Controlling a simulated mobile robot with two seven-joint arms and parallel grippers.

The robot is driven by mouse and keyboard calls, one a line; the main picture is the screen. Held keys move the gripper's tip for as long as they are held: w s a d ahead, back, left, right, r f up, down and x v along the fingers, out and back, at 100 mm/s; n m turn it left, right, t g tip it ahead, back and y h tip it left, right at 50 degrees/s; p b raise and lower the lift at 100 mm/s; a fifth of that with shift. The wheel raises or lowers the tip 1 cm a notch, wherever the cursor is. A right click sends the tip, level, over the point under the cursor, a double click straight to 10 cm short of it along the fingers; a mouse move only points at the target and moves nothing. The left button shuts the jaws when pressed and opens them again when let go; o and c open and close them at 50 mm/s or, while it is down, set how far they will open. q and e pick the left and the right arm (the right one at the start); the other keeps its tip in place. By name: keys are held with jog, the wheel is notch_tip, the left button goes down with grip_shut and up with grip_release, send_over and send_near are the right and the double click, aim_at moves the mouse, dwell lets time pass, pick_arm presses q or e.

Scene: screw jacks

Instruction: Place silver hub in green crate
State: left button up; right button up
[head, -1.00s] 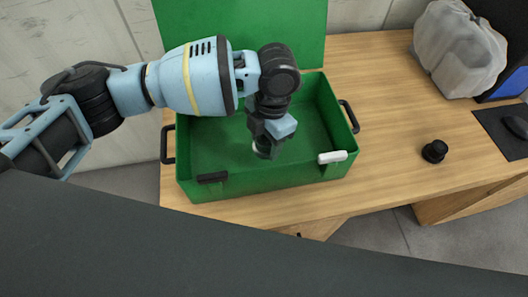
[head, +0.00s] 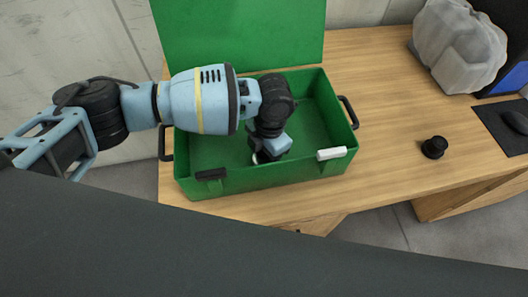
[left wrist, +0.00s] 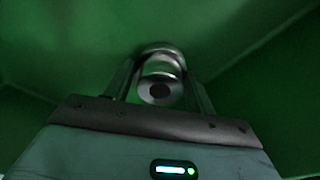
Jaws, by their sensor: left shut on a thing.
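The green crate (head: 318,183) stands open on the wooden desk with its lid raised at the back. My left gripper (head: 262,160) reaches down inside the crate, low near its front wall. In the left wrist view, the gripper (left wrist: 160,95) is shut on the silver hub (left wrist: 162,52), a shiny round metal part with a dark centre. The crate's green walls and floor surround it there. In the head view only a small bright bit shows at the fingertips. I cannot tell whether the hub touches the crate floor. My right gripper is not in view.
A small black knob-like part (head: 434,147) stands on the desk right of the crate. A grey plastic bag (head: 458,45) and a dark mouse pad with a mouse (head: 515,122) are farther right. The desk between is clear.

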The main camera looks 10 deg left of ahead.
pick_arm(q)
jog(key=shift+f, duration=0.1)
jog(key=o, duration=1.4)
notch_tip(320, 180, up, 12)
jog(key=w+d, duration=0.1)
